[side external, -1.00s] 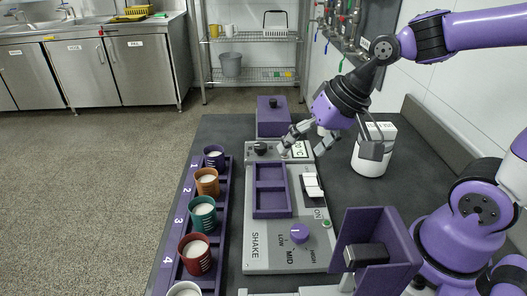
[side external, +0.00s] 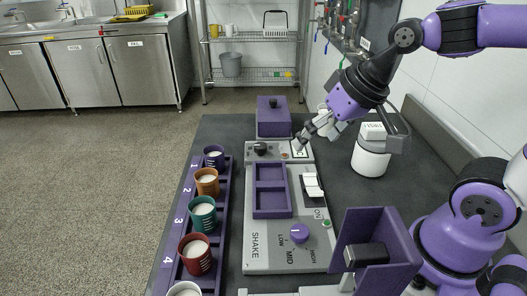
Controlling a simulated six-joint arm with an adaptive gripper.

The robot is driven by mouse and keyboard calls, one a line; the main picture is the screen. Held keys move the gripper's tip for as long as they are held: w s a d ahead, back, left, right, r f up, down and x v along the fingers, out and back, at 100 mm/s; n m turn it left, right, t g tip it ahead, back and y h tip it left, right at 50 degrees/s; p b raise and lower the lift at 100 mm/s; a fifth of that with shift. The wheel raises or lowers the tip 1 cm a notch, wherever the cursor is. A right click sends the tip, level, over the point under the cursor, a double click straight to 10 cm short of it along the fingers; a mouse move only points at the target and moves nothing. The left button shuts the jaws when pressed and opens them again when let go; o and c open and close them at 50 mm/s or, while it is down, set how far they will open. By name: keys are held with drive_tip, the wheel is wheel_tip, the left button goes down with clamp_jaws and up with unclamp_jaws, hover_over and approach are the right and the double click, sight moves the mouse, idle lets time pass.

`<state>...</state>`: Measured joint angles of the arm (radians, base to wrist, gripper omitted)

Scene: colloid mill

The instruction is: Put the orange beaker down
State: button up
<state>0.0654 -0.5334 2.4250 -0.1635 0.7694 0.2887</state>
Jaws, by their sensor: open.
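The orange beaker (side external: 207,182) stands upright in the purple rack (side external: 221,222) at the left, beside the number 2, with white contents showing at its top. My gripper (side external: 318,134) is open, well to the right of the orange beaker and higher, above the far end of the grey shaker panel. It is apart from the beaker and I see nothing held in it. The arm partly hides a white object behind the gripper.
A dark purple beaker (side external: 214,157) stands behind the orange one; a teal beaker (side external: 203,214) and a red beaker (side external: 196,254) stand in front. The shaker panel (side external: 262,236) has an empty purple two-slot holder (side external: 286,190).

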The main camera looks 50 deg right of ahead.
sight(198, 180)
drive_tip(key=w+a+f+m+y, duration=0.1)
drive_tip(key=w+f+m+y, duration=0.1)
drive_tip(key=w+m, duration=0.1)
drive_tip(key=w+a+f+m+y, duration=0.2)
drive_tip(key=w+f+m, duration=0.1)
drive_tip(key=m, duration=0.3)
drive_tip(key=w+a+f+m+y, duration=0.1)
drive_tip(key=w+f+m+y, duration=0.1)
drive_tip(key=w+m, duration=0.3)
drive_tip(key=shift+w+a+f+y, duration=0.3)
drive_tip(key=shift+a+y, duration=0.1)
drive_tip(key=shift+y, duration=0.1)
drive_tip(key=m, duration=0.2)
drive_tip(key=w+f+m+t+y, duration=0.1)
drive_tip(key=m, duration=0.1)
drive_tip(key=w+m, duration=0.1)
drive_tip(key=shift+f+m+t+y, duration=0.4)
drive_tip(key=m, duration=0.1)
drive_tip(key=w+m+y, duration=0.1)
drive_tip(key=shift+d+f+m+t, duration=0.2)
drive_tip(key=shift+f+m+t, duration=0.1)
drive_tip(key=shift+m+t, duration=0.1)
drive_tip(key=x, duration=0.5)
drive_tip(key=shift+w+a, duration=0.1)
drive_tip(key=x, duration=0.5)
drive_tip(key=shift+a+f, duration=0.1)
drive_tip(key=shift+a, duration=0.05)
drive_tip(key=c, duration=1.3)
drive_tip(key=shift+c, duration=0.2)
